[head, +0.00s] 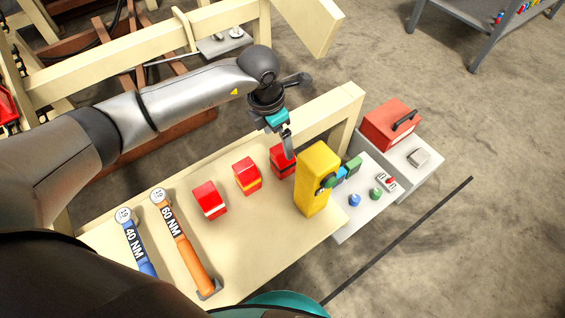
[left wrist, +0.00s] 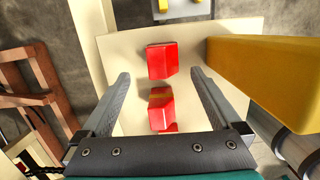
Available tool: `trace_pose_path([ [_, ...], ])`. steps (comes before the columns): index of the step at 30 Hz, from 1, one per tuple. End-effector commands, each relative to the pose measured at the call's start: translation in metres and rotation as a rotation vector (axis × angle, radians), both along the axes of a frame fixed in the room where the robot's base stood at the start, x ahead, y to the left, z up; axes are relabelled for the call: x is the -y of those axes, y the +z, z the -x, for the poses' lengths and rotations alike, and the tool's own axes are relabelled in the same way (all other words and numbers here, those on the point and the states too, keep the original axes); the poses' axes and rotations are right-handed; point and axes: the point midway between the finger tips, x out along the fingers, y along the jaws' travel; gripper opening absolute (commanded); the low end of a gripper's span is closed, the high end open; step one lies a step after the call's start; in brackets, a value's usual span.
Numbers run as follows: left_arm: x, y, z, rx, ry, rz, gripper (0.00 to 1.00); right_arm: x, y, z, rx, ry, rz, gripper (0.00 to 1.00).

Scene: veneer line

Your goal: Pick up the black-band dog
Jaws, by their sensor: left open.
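Three red blocks stand in a row on the pale wooden bench (head: 240,235). The black-band dog (head: 279,162) is the one at the far right end of the row, partly hidden by my left gripper (head: 289,154). In the left wrist view it appears as the upper red block (left wrist: 161,62), its band not clear. My left gripper is open above it, its fingers spread to either side in that view, with nothing held. The yellow-band block (head: 247,177) and white-band block (head: 209,200) stand to its left. My right gripper is not in view.
A tall yellow box (head: 318,175) stands close to the right of the black-band dog. A wooden rail (head: 335,112) runs behind. Two torque wrenches, blue (head: 135,240) and orange (head: 183,245), lie at left. A grey tray (head: 352,226) with small knobs and a red toolbox (head: 390,124) are at right.

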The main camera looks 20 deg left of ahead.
Motion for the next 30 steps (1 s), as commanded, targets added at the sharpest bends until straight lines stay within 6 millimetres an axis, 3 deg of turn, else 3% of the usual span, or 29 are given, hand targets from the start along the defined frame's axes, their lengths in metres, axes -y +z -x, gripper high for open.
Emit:
trace_pose_path([
  [1,0.002,-0.016,0.0,-0.003,0.0,0.001,0.97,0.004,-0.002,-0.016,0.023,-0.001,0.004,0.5],
  [2,0.003,-0.021,-0.001,-0.003,0.0,0.002,0.97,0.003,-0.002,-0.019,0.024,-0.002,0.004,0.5],
  [16,0.005,-0.044,-0.004,-0.001,-0.001,0.001,0.97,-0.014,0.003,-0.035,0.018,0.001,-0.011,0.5],
  [30,0.012,-0.085,-0.005,-0.001,0.0,0.001,0.97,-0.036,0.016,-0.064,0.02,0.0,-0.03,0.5],
])
